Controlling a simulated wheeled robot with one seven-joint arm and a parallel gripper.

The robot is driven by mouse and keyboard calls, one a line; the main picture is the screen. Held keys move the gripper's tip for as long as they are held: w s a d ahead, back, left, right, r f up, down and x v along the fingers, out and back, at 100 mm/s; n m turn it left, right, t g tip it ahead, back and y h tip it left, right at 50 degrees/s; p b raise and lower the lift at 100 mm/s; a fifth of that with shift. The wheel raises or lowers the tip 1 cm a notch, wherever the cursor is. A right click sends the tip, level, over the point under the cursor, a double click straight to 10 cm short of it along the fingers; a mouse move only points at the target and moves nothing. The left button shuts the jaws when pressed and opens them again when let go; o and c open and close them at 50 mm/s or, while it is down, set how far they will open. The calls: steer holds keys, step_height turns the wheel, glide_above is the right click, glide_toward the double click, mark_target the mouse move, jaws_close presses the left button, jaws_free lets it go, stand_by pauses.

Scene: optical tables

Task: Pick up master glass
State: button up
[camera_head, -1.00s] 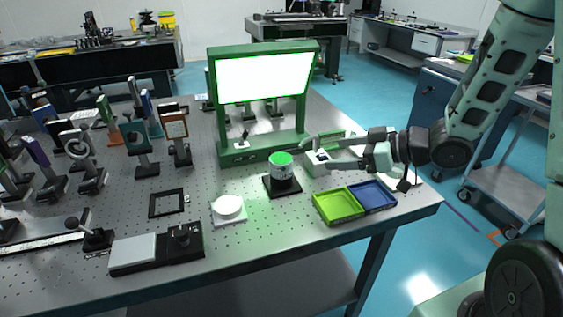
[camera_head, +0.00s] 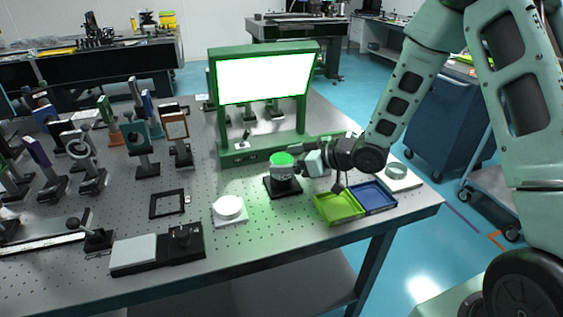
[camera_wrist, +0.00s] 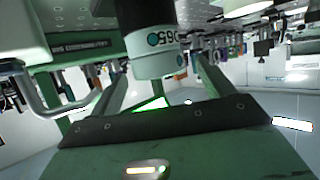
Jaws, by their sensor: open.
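A short white cylinder (camera_head: 281,173) with a glowing green top stands upright on a black square base (camera_head: 283,189) in the head view. I cannot tell from any label whether it is the master glass. My gripper (camera_head: 299,165) is at its right side, level with its upper part. In the wrist view, the fingers of my gripper (camera_wrist: 160,68) are apart, with the printed cylinder (camera_wrist: 155,62) between or just beyond them. I see no clear contact. The wrist view is upside down. The gripper partly hides the cylinder's right side in the head view.
A green frame with a lit panel (camera_head: 264,78) stands behind the cylinder. A green tray (camera_head: 339,207) and a blue tray (camera_head: 373,197) lie to the right, below my arm. A white disc (camera_head: 228,207) lies on a plate at left. A ring on a white plate (camera_head: 397,170) lies far right.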

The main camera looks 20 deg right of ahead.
steer(key=shift+x, duration=1.15)
steer(key=c, duration=1.3)
steer(key=shift+o, duration=0.2)
steer(key=shift+r, duration=0.1)
